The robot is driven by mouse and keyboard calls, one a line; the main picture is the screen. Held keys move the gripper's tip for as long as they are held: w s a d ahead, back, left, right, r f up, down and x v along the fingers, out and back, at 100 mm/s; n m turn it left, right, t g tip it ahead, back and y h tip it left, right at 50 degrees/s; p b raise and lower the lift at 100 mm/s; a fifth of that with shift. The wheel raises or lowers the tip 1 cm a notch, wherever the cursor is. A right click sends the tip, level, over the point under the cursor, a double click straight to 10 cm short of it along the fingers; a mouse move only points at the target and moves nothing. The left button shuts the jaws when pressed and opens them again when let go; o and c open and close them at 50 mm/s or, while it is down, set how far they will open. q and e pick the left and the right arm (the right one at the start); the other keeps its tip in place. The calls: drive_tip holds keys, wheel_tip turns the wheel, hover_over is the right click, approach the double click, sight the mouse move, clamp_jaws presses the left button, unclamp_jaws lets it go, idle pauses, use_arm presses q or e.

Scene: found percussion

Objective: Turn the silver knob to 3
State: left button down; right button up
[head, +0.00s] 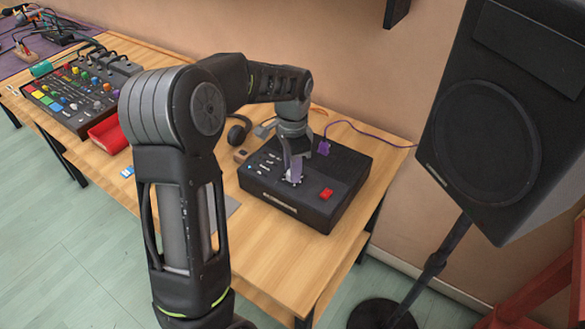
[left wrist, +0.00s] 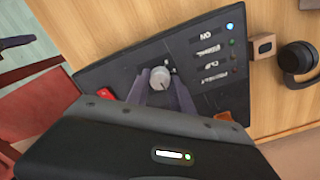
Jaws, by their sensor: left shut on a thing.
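The silver knob (left wrist: 160,78) sits on the top face of a black box (head: 333,178), which stands on the wooden table. In the left wrist view the knob is a round grey cap with a dark pointer line. My left gripper (head: 294,178) reaches down onto the box from above, and its fingers are shut on the knob. In the left wrist view the fingers stand on both sides of the knob. The numbers around the knob are hidden or too small to read. My right gripper is not in view.
The box carries a red button (head: 326,194) and small lights beside labels (left wrist: 232,41). Headphones (left wrist: 297,60) lie beyond it. A large black speaker (head: 490,130) stands at the right. A mixer with colored keys (head: 75,88) and a red object (head: 110,134) are at the left.

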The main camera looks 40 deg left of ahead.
use_arm(q)
drive_tip(key=shift+m, duration=0.9)
drive_tip(key=c, duration=1.1)
unclamp_jaws()
drive_tip(key=shift+r, duration=0.1)
wheel_tip(320, 180, up, 8)
drive_tip(key=shift+f+b, duration=0.2)
drive_tip(key=shift+b, duration=0.25)
